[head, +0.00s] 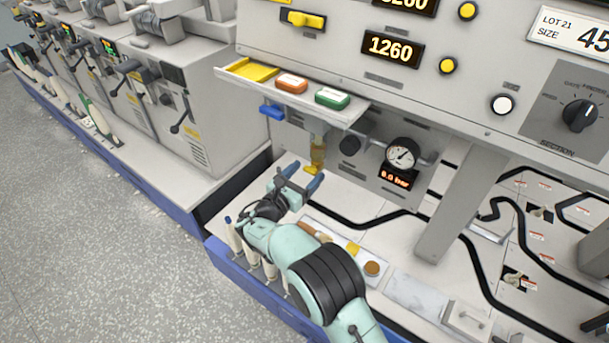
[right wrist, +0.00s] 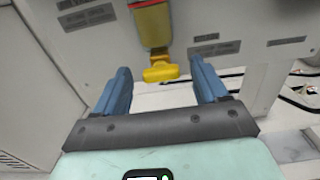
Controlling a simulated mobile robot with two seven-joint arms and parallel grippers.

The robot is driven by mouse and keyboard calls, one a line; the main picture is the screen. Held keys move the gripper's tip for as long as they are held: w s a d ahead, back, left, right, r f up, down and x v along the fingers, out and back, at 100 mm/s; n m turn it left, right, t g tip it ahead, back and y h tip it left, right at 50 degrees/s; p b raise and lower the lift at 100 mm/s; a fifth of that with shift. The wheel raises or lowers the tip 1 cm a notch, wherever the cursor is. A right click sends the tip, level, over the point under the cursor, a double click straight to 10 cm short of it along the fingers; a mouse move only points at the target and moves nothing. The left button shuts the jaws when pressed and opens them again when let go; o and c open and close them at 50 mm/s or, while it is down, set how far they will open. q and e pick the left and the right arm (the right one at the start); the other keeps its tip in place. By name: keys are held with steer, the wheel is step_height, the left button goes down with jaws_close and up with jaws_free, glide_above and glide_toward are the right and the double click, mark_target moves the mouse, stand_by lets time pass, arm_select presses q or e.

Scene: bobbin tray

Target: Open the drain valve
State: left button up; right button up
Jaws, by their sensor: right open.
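A yellow valve handle (head: 313,169) hangs at the bottom of a small clear bowl with yellowish liquid (head: 318,150), on the machine's front panel below the small shelf. In the right wrist view the same yellow handle (right wrist: 161,73) shows ahead, between the two blue fingers, under the red-banded bowl (right wrist: 153,25). My right gripper (head: 299,181) is open and empty, just in front of and below the handle. No contact shows between the fingers and the handle. My left gripper is not in view.
A shelf (head: 345,112) with yellow, orange and green pieces juts out above, with a blue lever (head: 272,112) under it. A pressure gauge (head: 402,154) sits right of the bowl. A grey post (head: 463,205) stands further right. Bobbins (head: 250,255) line the blue front edge.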

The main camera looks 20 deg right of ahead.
steer(key=c, duration=1.1)
steer(key=shift+o, duration=0.2)
